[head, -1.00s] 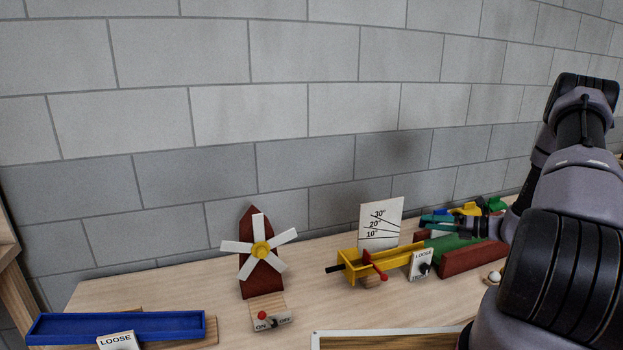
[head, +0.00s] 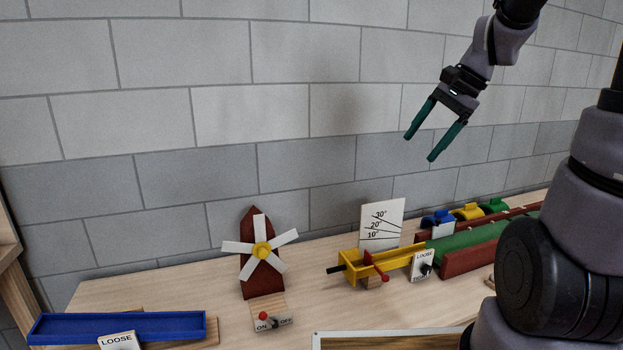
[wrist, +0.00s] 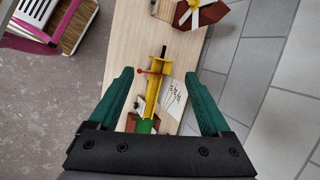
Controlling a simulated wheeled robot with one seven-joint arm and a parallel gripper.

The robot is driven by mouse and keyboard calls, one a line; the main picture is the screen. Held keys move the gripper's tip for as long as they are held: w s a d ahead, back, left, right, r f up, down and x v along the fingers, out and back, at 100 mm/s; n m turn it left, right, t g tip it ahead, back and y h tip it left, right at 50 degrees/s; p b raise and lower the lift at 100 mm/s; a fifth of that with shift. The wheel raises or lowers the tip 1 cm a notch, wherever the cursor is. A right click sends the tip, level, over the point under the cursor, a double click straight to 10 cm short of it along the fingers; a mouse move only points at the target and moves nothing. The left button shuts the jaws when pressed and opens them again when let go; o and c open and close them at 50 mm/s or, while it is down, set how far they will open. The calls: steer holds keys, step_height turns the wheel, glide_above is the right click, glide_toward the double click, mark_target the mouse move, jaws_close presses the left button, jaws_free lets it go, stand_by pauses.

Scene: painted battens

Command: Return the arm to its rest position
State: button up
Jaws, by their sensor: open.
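My gripper (head: 432,131) is raised in the air in front of the grey wall, well above the table, with its two green fingers apart and nothing between them. In the wrist view my gripper (wrist: 163,90) looks down from above, its fingers spread on either side of the yellow channel (wrist: 153,88), which lies far below. My arm comes in from the right of the head view. Its lower links hide the right part of the table.
On the table (head: 210,280) stand a windmill (head: 262,262), a blue tray (head: 120,327), a yellow channel (head: 390,262), an angle card (head: 381,221), a green strip (head: 470,243) between red battens, and blue, yellow and green pieces (head: 467,212). The air around my gripper is clear.

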steer(key=s+r+n+t+h, duration=0.3)
steer(key=s+r+n, duration=0.3)
steer(key=s, duration=0.5)
steer(key=shift+s+d+r+n+t, duration=0.2)
steer(key=shift+s+r+n+t, duration=0.15)
steer(key=shift+n+t, duration=0.4)
steer(key=shift+w, duration=0.1)
